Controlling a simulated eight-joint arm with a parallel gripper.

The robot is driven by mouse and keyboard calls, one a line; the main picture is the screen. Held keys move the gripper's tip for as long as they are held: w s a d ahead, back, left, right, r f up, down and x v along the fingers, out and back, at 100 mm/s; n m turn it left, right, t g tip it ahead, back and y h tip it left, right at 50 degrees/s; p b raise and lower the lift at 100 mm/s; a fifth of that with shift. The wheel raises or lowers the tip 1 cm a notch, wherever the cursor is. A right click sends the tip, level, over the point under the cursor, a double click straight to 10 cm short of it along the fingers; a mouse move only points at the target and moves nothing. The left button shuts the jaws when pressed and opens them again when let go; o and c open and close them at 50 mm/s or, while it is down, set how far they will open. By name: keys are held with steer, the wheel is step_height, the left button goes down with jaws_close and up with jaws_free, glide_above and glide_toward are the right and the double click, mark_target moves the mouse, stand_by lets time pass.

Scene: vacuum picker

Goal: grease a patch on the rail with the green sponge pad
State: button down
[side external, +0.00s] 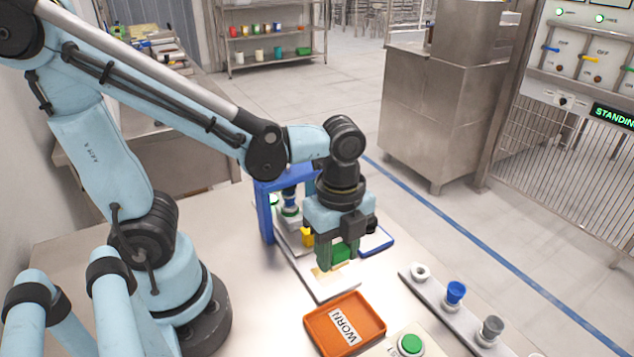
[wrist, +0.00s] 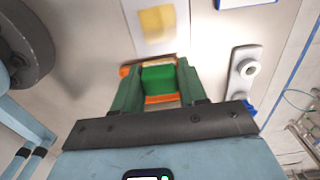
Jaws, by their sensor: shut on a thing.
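My gripper (side external: 335,252) is shut on the green sponge pad (side external: 341,252), just above a pale plate (side external: 338,286) that looks like the rail. The wrist view shows the sponge pad (wrist: 158,79) between the two green fingers (wrist: 158,72). A yellowish patch (wrist: 157,22) lies on the pale plate (wrist: 132,14) there. In the side view part of the patch (side external: 321,271) shows beside the fingers. I cannot tell whether the pad touches the plate.
An orange tray (side external: 372,329) marked WORN lies in front of the plate. A green button (side external: 411,344) stands near it. A strip at the right holds a white ring (side external: 420,272), a blue cup (side external: 456,292) and a grey cup (side external: 490,329). A blue frame (side external: 265,212) stands behind.

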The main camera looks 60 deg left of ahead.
steer(key=shift+r, duration=0.95)
